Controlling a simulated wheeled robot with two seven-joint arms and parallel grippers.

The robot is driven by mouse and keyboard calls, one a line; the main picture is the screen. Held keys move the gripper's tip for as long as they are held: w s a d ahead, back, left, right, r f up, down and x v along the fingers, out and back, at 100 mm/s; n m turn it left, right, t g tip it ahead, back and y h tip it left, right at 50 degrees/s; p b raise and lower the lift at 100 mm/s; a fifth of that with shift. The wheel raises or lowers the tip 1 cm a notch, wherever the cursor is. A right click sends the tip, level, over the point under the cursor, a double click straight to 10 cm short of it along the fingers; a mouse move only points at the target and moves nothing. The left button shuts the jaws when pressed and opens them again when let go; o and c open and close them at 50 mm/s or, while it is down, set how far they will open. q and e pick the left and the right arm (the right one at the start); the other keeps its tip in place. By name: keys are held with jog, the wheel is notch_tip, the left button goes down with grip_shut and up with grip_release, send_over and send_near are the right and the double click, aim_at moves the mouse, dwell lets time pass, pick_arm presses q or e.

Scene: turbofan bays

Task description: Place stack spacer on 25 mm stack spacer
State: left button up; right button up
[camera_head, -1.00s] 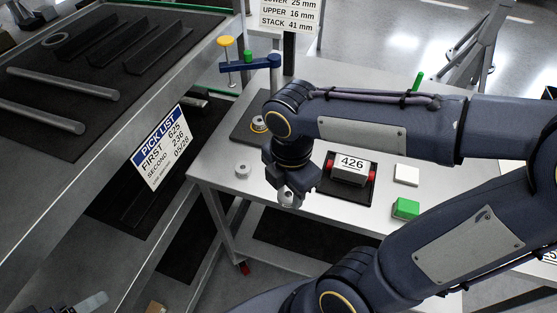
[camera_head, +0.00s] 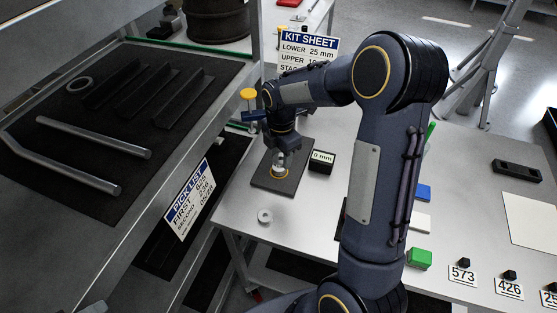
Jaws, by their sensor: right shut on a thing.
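My right gripper (camera_head: 281,152) points down over the dark mat (camera_head: 262,181) near the left end of the white table. It is shut on a small metallic stack spacer (camera_head: 280,160), mostly hidden between the fingers. Directly beneath, the 25 mm stack spacer (camera_head: 278,173) sits on the mat with a yellowish ring around its base. The held spacer is at or just above its top; I cannot tell whether they touch. My left gripper is not in view.
A loose pale ring-shaped spacer (camera_head: 265,216) lies on the table in front of the mat. A dark "0 mm" display block (camera_head: 321,161) stands right of the mat. A shelf (camera_head: 180,60) borders the left.

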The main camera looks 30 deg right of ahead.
jog(key=w+d+f+b, duration=0.1)
jog(key=f, duration=0.1)
jog(key=w+f, duration=0.2)
jog(key=w+d+f+b, duration=0.1)
jog(key=w+f, duration=0.1)
jog(key=shift+w+d+b, duration=0.15)
jog(key=shift+d+b, duration=0.15)
jog(key=shift+w+d+f+b, duration=0.15)
jog(key=shift+f+b, duration=0.45)
jog(key=shift+f, duration=0.3)
jog(key=shift+w+a+f+b, duration=0.15)
jog(key=shift+f+b, duration=0.4)
jog(key=shift+f, duration=0.35)
jog(key=shift+d, duration=0.1)
jog(key=shift+f, duration=0.2)
jog(key=o, duration=1.1)
jog(key=shift+r, duration=0.15)
